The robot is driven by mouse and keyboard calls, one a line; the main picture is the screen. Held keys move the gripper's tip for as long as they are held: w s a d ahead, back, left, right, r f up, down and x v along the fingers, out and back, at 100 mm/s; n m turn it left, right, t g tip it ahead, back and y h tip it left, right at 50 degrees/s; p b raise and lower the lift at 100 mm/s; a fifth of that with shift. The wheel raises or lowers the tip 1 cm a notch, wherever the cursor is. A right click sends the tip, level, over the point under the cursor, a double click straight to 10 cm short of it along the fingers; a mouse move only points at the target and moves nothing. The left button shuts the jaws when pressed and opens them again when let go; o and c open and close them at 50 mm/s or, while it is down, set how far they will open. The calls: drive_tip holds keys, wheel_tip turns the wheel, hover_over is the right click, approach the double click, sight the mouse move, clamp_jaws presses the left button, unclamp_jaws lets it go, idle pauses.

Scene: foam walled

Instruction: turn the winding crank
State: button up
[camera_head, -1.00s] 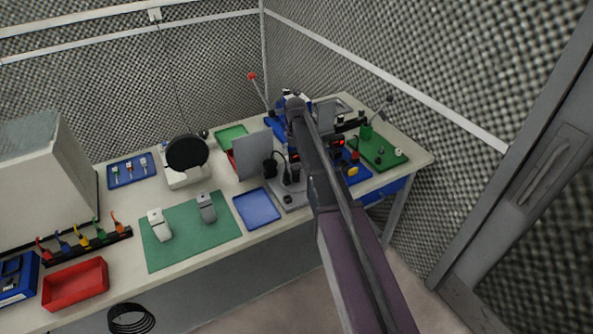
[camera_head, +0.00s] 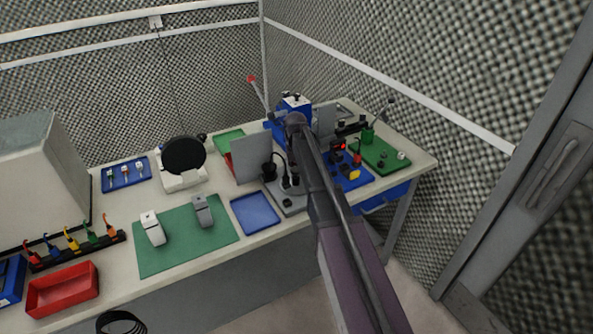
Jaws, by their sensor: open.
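I cannot tell for sure which part is the winding crank. A green post (camera_head: 367,134) on a green board (camera_head: 384,154) has a thin arm rising to a dark knob (camera_head: 391,101), at the right of the bench. A blue machine with a white top (camera_head: 295,104) stands further back; a lever with a red knob (camera_head: 252,79) rises at its left. My dark arm reaches from the lower right over the bench towards the blue machine. It covers part of the bench behind it. My gripper is hidden, so I see no contact with either lever.
A grey upright panel (camera_head: 251,158), a blue tray (camera_head: 255,212) and a blue board (camera_head: 352,180) lie around my arm. A green mat (camera_head: 179,248) with two pale devices is to the left. Foam walls close off the back and right.

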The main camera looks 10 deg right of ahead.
drive_tip(key=c, duration=1.1)
drive_tip(key=shift+m, duration=0.8)
drive_tip(key=shift+c, duration=0.2)
